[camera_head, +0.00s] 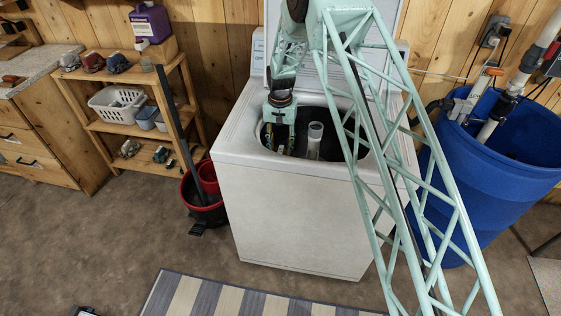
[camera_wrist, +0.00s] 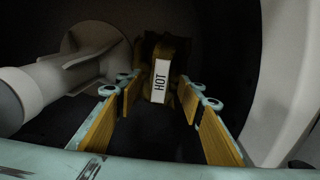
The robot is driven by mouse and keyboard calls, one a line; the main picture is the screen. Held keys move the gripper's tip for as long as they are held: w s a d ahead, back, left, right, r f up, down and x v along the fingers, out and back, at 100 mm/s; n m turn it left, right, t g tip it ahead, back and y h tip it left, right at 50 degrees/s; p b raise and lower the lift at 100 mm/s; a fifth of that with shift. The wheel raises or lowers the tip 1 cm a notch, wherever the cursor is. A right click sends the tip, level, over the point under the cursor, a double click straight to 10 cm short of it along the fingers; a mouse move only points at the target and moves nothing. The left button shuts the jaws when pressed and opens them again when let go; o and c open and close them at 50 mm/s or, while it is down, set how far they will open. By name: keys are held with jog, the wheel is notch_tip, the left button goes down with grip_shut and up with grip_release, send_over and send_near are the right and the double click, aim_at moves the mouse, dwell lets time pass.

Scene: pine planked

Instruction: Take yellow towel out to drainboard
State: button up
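My gripper (camera_head: 280,140) reaches down into the open top of the white washing machine (camera_head: 290,215), left of the pale central post (camera_head: 314,140). In the wrist view my gripper (camera_wrist: 160,90) has its two yellow-padded fingers spread apart. A dark yellow, bunched thing (camera_wrist: 171,49) with a white "HOT" label lies ahead, between and beyond the fingertips. It looks like the yellow towel, but the shade hides its shape. I cannot tell if the fingertips touch it. No towel shows clearly in the head view. I see nothing clearly a drainboard.
A blue barrel (camera_head: 490,160) stands right of the washer. A wooden shelf (camera_head: 130,125) and red-rimmed bucket (camera_head: 203,210) are left. A striped rug (camera_head: 235,298) lies in front.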

jog(key=shift+f, duration=1.35)
jog(key=shift+c, duration=0.4)
grip_shut()
